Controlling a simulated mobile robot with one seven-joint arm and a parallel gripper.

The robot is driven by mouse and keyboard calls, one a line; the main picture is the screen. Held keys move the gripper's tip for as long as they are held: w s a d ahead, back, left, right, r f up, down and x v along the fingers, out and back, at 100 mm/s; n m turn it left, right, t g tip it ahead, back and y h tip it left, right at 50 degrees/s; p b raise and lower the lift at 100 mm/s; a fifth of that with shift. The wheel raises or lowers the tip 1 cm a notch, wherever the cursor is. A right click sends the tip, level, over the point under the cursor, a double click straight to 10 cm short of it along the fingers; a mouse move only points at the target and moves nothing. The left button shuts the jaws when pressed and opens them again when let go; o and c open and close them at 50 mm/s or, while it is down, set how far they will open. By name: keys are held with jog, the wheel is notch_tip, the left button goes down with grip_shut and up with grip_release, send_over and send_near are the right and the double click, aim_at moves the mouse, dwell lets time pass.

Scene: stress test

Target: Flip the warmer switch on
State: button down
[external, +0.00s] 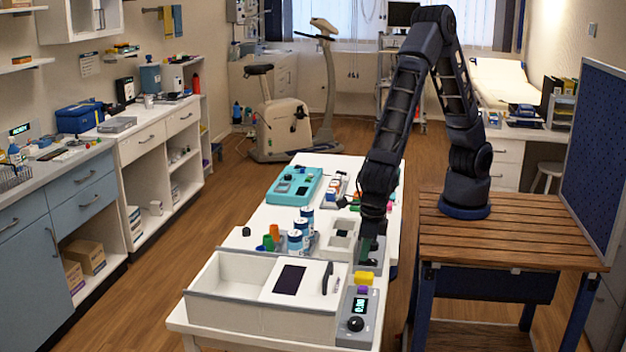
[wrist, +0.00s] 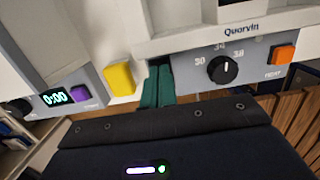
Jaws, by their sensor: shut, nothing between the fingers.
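A grey panel marked Quorvin (wrist: 240,70) with a black dial (wrist: 223,69) numbered in the thirties shows in the wrist view; it appears to be the warmer's front. An orange switch (wrist: 283,55) sits at its right end, above a small, hard-to-read label. I cannot tell whether the switch is on. My gripper (wrist: 158,76) has green fingers, shut and empty, left of the dial and well left of the switch. In the external view my gripper (external: 369,250) points down beside a small white box (external: 341,229); the arm hides part of this area.
A yellow block (wrist: 119,78) lies left of my fingers. Beyond it is another panel with a 0:00 display (wrist: 53,97) and purple button (wrist: 80,97). A large white unit (external: 225,289) fills the table's front. Blue-and-white cans (external: 295,241) stand left of the small box.

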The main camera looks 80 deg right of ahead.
aim_at(372, 261)
jog(key=shift+s+f, duration=0.1)
jog(key=shift+s, duration=0.7)
jog(key=shift+r, duration=0.2)
jog(key=shift+r, duration=0.1)
notch_tip(372, 261, up, 14)
jog(key=s, duration=0.2)
jog(key=shift+f, duration=0.2)
jog(key=shift+w, duration=0.1)
jog(key=shift+w, duration=0.65)
